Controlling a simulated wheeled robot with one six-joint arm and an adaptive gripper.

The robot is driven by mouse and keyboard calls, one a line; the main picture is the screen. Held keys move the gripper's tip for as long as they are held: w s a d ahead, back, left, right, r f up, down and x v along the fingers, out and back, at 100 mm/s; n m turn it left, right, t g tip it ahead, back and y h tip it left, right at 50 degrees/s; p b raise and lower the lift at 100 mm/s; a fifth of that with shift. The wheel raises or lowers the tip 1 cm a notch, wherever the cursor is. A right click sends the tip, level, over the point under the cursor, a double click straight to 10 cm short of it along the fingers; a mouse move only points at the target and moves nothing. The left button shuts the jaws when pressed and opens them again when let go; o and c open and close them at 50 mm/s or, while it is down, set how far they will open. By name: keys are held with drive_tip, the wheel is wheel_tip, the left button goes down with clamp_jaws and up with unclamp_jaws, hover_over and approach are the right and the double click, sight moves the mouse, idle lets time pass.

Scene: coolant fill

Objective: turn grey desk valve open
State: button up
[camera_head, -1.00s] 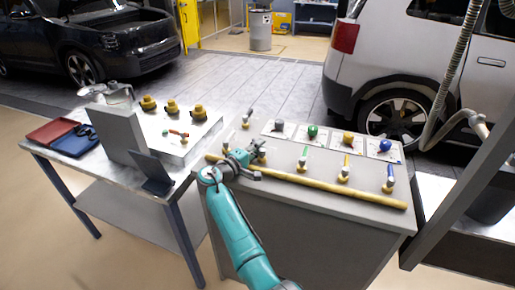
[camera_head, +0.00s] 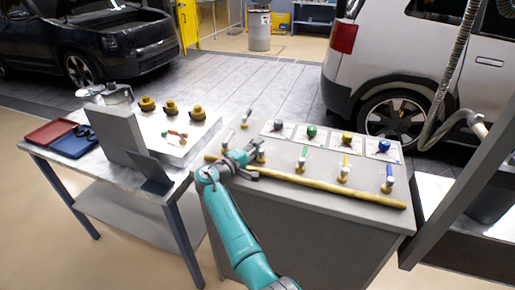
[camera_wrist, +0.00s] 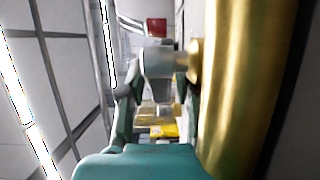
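In the wrist view, a grey cylindrical valve part (camera_wrist: 165,63) with a brass joint lies just ahead of and between the two fingers of my gripper (camera_wrist: 157,98). The fingers stand apart. I cannot tell whether they touch the valve. The brass pipe (camera_wrist: 240,80) runs close along the right side.
Valves with green (camera_head: 303,158), yellow (camera_head: 344,170) and blue (camera_head: 389,181) levers stand along the pipe to the right. Coloured knobs, grey (camera_head: 278,125) to blue (camera_head: 384,146), sit behind. A fixture table (camera_head: 100,200) is left.

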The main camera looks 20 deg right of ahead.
drive_tip(key=v, duration=1.2)
drive_tip(key=shift+f, duration=0.1)
